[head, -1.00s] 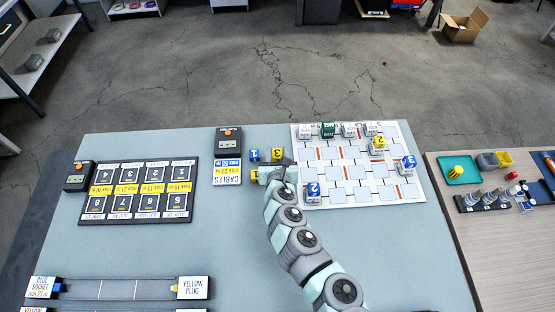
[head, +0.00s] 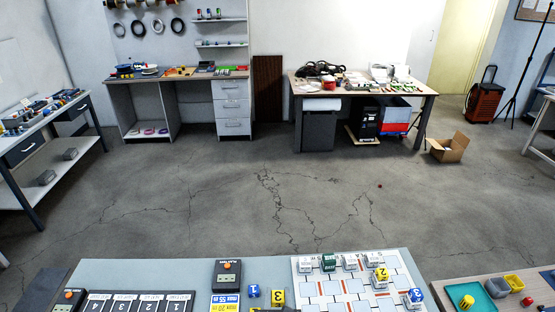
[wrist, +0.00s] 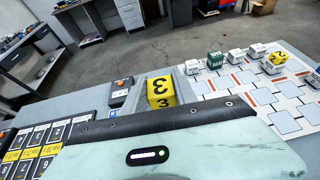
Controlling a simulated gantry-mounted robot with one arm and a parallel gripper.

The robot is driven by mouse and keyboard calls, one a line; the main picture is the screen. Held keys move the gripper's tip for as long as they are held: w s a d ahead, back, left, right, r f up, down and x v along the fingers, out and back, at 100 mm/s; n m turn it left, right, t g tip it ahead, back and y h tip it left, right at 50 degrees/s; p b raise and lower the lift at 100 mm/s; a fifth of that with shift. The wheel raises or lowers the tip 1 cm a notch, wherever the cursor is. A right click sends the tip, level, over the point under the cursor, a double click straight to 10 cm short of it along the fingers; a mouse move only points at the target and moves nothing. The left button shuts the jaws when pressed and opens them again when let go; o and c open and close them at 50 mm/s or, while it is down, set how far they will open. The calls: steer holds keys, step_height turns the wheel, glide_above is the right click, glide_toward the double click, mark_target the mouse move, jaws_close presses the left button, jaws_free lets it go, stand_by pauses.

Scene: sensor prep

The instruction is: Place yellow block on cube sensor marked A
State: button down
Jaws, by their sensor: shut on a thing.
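My gripper (wrist: 162,88) is shut on a yellow block (wrist: 160,90) marked 3 in the wrist view, with one finger on each side. The block also shows near the bottom edge of the head view (head: 277,297), beside a blue block (head: 253,291) marked 1. I cannot tell whether it is clear of the table. White cube sensors (wrist: 235,56) stand in the back row of the white grid board, with a green cube (wrist: 215,60) among them. Their markings are too small to read, so I cannot tell which is A. Most of my arm is out of the head view.
A yellow block (head: 381,273) marked 2 sits on a cube at the board's right. A blue block (head: 415,295) is nearer the board's right edge. The white board (head: 318,287) has free squares.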

steer(key=s+r+p, duration=1.2)
steer(key=r+p, duration=0.4)
steer(key=p, duration=0.3)
step_height(320, 180, down, 6)
steer(key=s, duration=0.1)
steer(key=shift+s, duration=0.25)
steer(key=shift+w+f, duration=0.1)
